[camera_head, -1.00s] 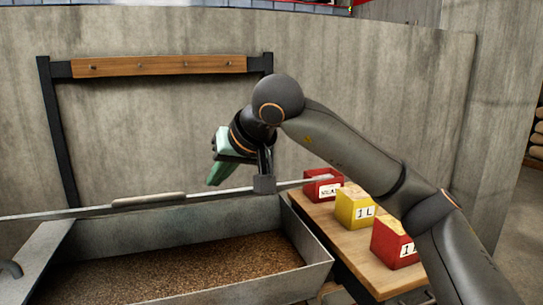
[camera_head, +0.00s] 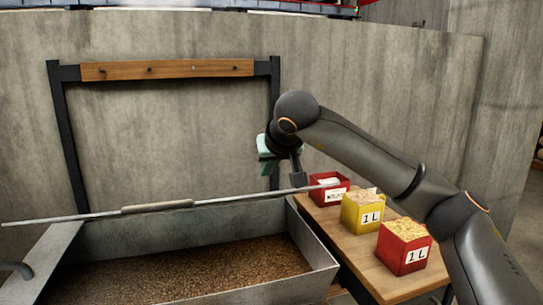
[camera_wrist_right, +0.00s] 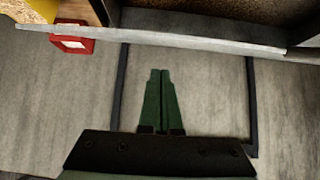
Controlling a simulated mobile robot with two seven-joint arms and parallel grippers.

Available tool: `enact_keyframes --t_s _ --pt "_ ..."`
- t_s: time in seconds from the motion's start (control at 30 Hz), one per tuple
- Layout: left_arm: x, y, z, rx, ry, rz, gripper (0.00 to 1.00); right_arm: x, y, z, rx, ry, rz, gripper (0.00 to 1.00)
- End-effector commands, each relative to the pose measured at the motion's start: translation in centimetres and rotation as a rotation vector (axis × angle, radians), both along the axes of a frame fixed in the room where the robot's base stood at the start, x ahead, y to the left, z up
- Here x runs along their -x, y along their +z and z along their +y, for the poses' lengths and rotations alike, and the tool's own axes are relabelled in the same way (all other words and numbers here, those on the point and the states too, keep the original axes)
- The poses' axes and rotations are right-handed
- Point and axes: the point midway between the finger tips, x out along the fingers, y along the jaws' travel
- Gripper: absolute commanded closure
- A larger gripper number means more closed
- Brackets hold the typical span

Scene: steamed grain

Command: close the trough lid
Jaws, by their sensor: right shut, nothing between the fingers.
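The metal trough (camera_head: 318,263) stands at the lower left in the head view, with brown grain (camera_head: 190,272) inside. Its lid (camera_head: 75,216) shows nearly edge-on as a thin grey bar, with a pale handle (camera_head: 157,207) at its middle. The lid stands open above the trough's back part, and the grain is uncovered. My right gripper (camera_head: 267,168) is behind the lid's right part, near the wall, partly hidden by its own wrist. In the right wrist view its green fingers (camera_wrist_right: 163,85) are shut together and empty. I cannot tell whether they touch the lid. My left gripper is out of view.
A wooden table (camera_head: 358,255) right of the trough holds a red box (camera_head: 325,195), a yellow box (camera_head: 362,216) and another red box (camera_head: 402,258). A dark frame with a wooden peg rail (camera_head: 166,69) stands against the concrete wall behind.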

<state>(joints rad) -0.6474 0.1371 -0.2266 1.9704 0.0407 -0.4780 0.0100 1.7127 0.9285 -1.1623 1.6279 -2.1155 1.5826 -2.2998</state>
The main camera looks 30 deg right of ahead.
Motion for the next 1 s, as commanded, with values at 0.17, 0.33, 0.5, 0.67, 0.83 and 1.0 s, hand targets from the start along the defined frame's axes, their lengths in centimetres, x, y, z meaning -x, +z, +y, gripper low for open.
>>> enact_keyframes --t_s 0.17,0.33,0.5,0.67,0.83,1.0 --pt "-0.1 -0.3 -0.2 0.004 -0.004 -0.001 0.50 1.0 -1.8 0.2 0.000 -0.001 0.000 1.00" --pt "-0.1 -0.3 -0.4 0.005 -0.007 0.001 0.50 1.3 -2.3 0.3 -0.001 -0.001 -0.001 1.00" --pt "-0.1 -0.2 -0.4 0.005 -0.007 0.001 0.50 1.3 -2.3 0.3 -0.001 -0.001 0.000 1.00" --pt "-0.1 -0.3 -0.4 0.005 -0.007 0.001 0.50 1.3 -2.3 0.3 -0.001 -0.001 -0.001 1.00" --pt "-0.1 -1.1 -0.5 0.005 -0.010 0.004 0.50 1.5 -3.1 0.4 0.002 -0.001 -0.013 1.00" --pt "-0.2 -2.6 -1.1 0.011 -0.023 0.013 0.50 1.9 -4.6 0.5 0.012 -0.001 -0.043 1.00"
